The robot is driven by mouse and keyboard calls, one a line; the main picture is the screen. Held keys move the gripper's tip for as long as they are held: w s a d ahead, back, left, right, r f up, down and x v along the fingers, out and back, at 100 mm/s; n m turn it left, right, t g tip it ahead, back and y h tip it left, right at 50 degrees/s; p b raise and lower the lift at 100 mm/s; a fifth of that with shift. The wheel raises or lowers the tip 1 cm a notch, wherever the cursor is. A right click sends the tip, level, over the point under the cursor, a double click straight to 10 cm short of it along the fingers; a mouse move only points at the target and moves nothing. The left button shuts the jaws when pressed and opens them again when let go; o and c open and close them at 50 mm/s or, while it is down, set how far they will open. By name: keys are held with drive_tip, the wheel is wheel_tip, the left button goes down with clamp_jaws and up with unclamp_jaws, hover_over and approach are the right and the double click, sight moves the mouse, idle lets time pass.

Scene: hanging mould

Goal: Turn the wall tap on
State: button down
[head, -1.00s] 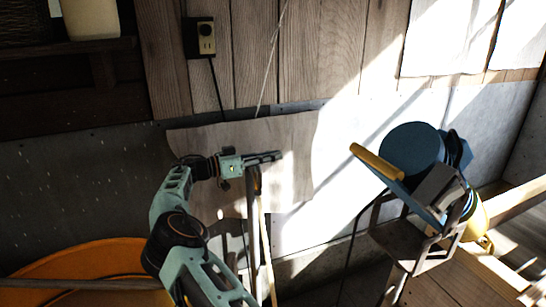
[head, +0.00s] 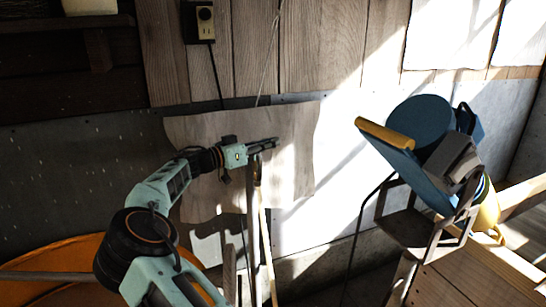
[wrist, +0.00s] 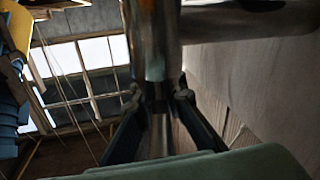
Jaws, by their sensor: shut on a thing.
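The wall tap shows in the wrist view as a shiny metal body (wrist: 155,35), close to the camera, with a thick horizontal pipe (wrist: 245,22) running right. My gripper (wrist: 157,95) has its two dark fingers closed in at the lower end of this metal. In the head view my gripper (head: 262,146) points right, in front of a pale board on the wall, at the top of a slim upright post (head: 252,225). The tap is too small and covered there to make out. Which part of it the fingers hold is unclear.
A blue machine with a yellow handle (head: 385,133) stands on a metal stand to the right. An orange round object (head: 60,260) is at lower left. A power socket (head: 203,22) with a hanging cord is on the plank wall above. Open space lies between post and stand.

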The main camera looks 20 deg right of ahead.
drive_tip(key=w+a+n+t+y+b, duration=0.1)
drive_tip(key=n+t+y+b, duration=0.3)
drive_tip(key=y+b, duration=0.1)
drive_tip(key=w+a+n+t+y+b, duration=0.1)
drive_tip(key=n+t+y+b, duration=0.4)
drive_tip(key=w+a+n+t+y+b, duration=0.2)
drive_tip(key=n+t+y+b, duration=0.2)
drive_tip(key=b, duration=0.1)
drive_tip(key=shift+a+r+t+y+b, duration=0.1)
drive_tip(key=shift+r+t+y+b, duration=0.15)
drive_tip(key=shift+t+y+b, duration=0.15)
drive_tip(key=shift+a+f+n+y+p, duration=0.1)
drive_tip(key=shift+a+n+y+p, duration=0.25)
drive_tip(key=shift+n+y+p, duration=0.65)
drive_tip(key=shift+a, duration=0.1)
drive_tip(key=shift+w+a+f+y+p, duration=0.15)
drive_tip(key=shift+f+y+p, duration=0.15)
drive_tip(key=shift+y, duration=0.3)
drive_tip(key=c, duration=2)
unclamp_jaws()
drive_tip(key=shift+r, duration=0.1)
drive_tip(key=shift+o, duration=0.2)
